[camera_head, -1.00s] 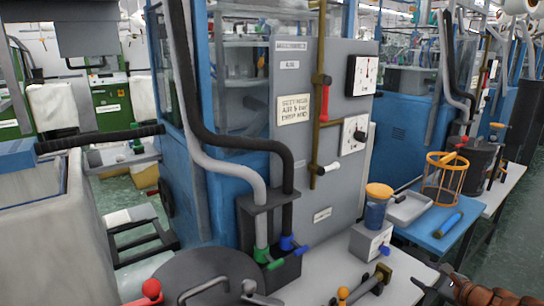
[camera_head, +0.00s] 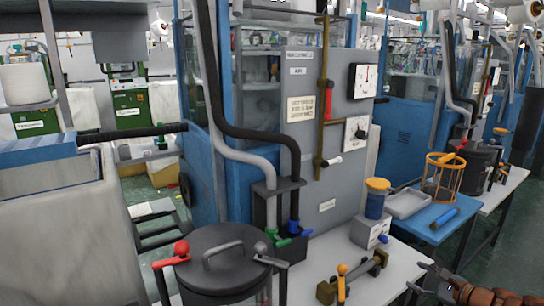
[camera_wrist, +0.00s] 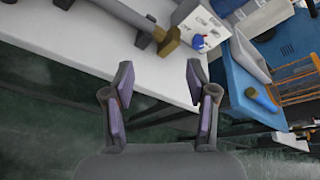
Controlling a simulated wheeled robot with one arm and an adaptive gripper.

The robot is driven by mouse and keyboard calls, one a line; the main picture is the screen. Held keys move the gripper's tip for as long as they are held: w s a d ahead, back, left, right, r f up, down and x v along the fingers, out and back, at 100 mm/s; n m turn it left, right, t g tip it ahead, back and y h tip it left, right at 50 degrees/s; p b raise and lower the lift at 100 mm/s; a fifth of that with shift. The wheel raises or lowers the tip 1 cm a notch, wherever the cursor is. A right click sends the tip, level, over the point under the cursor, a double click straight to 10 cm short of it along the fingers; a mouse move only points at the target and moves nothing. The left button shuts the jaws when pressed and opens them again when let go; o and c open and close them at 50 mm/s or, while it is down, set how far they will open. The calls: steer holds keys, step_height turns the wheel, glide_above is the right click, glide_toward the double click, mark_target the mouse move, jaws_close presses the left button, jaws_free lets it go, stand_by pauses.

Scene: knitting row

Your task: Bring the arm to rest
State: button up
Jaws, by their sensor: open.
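My gripper (camera_wrist: 158,90) shows in the wrist view with its two purple-padded fingers spread apart and nothing between them. Beyond the fingers are the front edge of a white table (camera_wrist: 60,45) and dark green floor. In the head view a part of my arm shows at the bottom right, in front of the white table (camera_head: 375,292). The gripper appears there as dark parts (camera_head: 428,285), only partly clear. It looks apart from the things on the table.
A dark lidded pot (camera_head: 215,265) stands at the table's front left. A brass-ended fitting (camera_head: 325,292) lies on the table. A grey box with a jar (camera_head: 375,205) stands behind it. A blue table (camera_head: 425,225) holds an orange basket (camera_head: 445,178). Floor is clear at the right.

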steer(key=s+a+r+n+g+y, duration=0.2)
steer(key=s+a+r+n+g, duration=0.15)
steer(key=a, duration=0.55)
steer(key=s+a+r+n+g+y, duration=0.1)
steer(key=s+a+r+n+g, duration=0.1)
steer(key=a+n, duration=0.5)
steer(key=s+a+r+n+g+y, duration=0.2)
steer(key=a, duration=0.9)
steer(key=s+a+n+g+h, duration=0.1)
steer(key=s+a+n+g, duration=0.35)
steer(key=s+a, duration=0.4)
steer(key=s+d+f+n+g+h, duration=0.1)
steer(key=s+d+n+g+h, duration=0.3)
steer(key=s, duration=0.7)
steer(key=s+d+f+n+h, duration=0.15)
steer(key=s+d+h, duration=0.45)
steer(key=s, duration=0.6)
step_height(320, 180, up, 17)
steer(key=w+t+p, duration=0.1)
steer(key=p, duration=1.4)
steer(key=shift+w+a+n, duration=0.2)
steer(key=shift+a+n, duration=0.05)
steer(key=shift+n, duration=0.2)
